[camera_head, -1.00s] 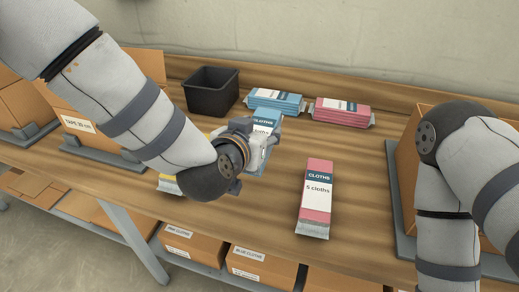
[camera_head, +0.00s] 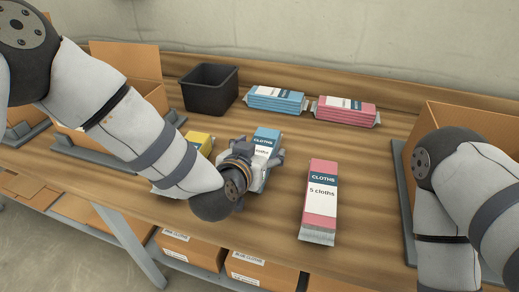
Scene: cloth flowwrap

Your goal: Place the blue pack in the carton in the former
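A blue pack (camera_head: 266,140) with a white label is at the middle of the bench, partly hidden by my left gripper (camera_head: 262,172). The gripper is around the pack and appears closed on its sides; its fingertips are hard to see. An open brown carton (camera_head: 470,115) stands at the right in a grey former (camera_head: 404,205), partly hidden by my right arm. Another open carton (camera_head: 125,62) stands at the left in a grey former (camera_head: 128,160), partly behind my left arm. My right gripper is out of view.
A pink pack (camera_head: 321,190) lies right of the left gripper. A blue stack (camera_head: 275,99) and a pink stack (camera_head: 345,111) lie at the back, beside a black bin (camera_head: 209,90). A yellow pack (camera_head: 198,140) is partly under my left arm. Labelled boxes (camera_head: 262,268) stand below.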

